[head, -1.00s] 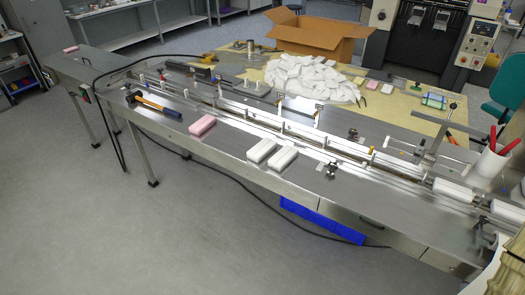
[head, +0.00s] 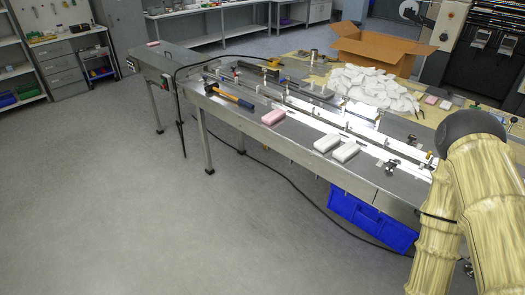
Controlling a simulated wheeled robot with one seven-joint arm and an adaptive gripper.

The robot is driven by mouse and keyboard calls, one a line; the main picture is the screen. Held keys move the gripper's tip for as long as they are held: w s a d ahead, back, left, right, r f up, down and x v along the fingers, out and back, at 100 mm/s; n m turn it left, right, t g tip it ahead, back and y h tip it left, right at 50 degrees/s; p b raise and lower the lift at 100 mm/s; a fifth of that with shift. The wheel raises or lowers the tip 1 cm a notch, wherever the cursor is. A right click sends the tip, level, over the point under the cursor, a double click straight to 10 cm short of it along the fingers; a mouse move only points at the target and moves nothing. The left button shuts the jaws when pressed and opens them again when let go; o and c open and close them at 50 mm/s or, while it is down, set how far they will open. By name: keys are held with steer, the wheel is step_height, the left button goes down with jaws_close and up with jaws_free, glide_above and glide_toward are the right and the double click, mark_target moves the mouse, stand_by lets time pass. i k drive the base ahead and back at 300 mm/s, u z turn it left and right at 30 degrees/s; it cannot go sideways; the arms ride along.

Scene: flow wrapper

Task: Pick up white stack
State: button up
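Two white stacks lie side by side on the steel table (head: 300,132) near its front edge. The left white stack (head: 327,143) and the right white stack (head: 346,151) are close together. A pink stack (head: 273,117) lies to their left, apart from them. My arm shows at the right in a pale, wood-like cover with a dark joint. It stands in front of the table's right end and hides it. My gripper is not in view.
A hammer (head: 232,97) lies left of the pink stack. A long conveyor rail runs behind the stacks. A white heap (head: 375,88) and a cardboard box (head: 382,46) are behind. A blue crate (head: 370,220) is below the table. The floor in front is clear.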

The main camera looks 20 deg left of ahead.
mark_target(326, 143)
steer(key=u, duration=0.45)
steer(key=k, duration=0.65)
steer(key=u, duration=1.15)
steer(key=i, duration=1.2)
steer(key=z, duration=0.35)
steer(key=i, duration=0.75)
steer(key=z, duration=0.85)
